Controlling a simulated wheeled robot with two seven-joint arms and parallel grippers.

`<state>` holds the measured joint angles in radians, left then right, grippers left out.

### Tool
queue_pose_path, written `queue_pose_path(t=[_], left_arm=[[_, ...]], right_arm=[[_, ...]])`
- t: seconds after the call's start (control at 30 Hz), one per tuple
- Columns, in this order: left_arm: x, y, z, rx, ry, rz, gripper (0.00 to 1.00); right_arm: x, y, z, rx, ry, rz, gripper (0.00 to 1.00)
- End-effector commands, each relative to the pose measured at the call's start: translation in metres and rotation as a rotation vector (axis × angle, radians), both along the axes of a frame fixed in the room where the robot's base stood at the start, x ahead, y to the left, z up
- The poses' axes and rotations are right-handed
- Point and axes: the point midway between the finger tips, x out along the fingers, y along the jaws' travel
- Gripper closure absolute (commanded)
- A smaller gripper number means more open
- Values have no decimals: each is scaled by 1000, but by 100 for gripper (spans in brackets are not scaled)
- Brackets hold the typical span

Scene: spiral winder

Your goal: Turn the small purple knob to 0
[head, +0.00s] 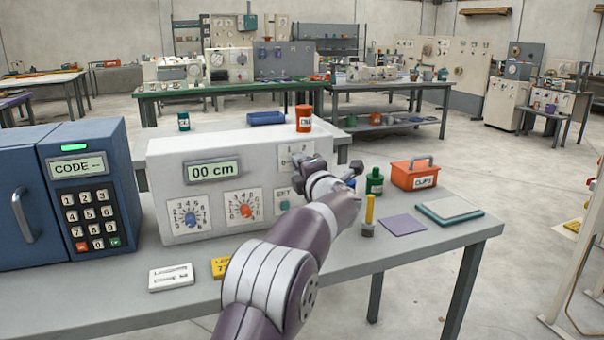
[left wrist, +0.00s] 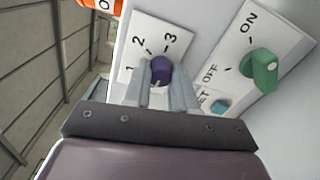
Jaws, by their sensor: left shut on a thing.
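The small purple knob (left wrist: 161,68) sits on a white dial plate (left wrist: 150,38) on the front of the white winder box (head: 205,160). My left gripper (left wrist: 163,84) is shut on the knob, one finger on each side. In the head view my left gripper (head: 312,170) is against the right part of the box front and hides the knob. My right gripper is not in view.
A green ON/OFF switch (left wrist: 262,70) and a teal SET button (left wrist: 220,105) are close by. Left on the box are a display (head: 212,171) reading 00 cm, a blue knob (head: 191,219) and an orange knob (head: 246,210). A green bottle (head: 375,182) stands right of the box.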

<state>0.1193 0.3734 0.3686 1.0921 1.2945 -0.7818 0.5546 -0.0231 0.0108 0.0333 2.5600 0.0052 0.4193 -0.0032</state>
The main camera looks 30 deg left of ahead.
Motion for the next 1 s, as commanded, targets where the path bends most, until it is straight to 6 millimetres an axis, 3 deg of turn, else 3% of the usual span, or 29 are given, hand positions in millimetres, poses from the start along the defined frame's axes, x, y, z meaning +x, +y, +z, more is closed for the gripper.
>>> queue_pose_path(t=[0.77,0.8,0.87,1.0], left_arm=[[0,0,-1,-69,-76,0,100],[0,0,-1,-69,-76,0,71],[0,0,-1,-68,-75,0,52],[0,0,-1,-67,-76,0,49]], right_arm=[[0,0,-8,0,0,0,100],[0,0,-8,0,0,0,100],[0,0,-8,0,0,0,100],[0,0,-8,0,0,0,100]])
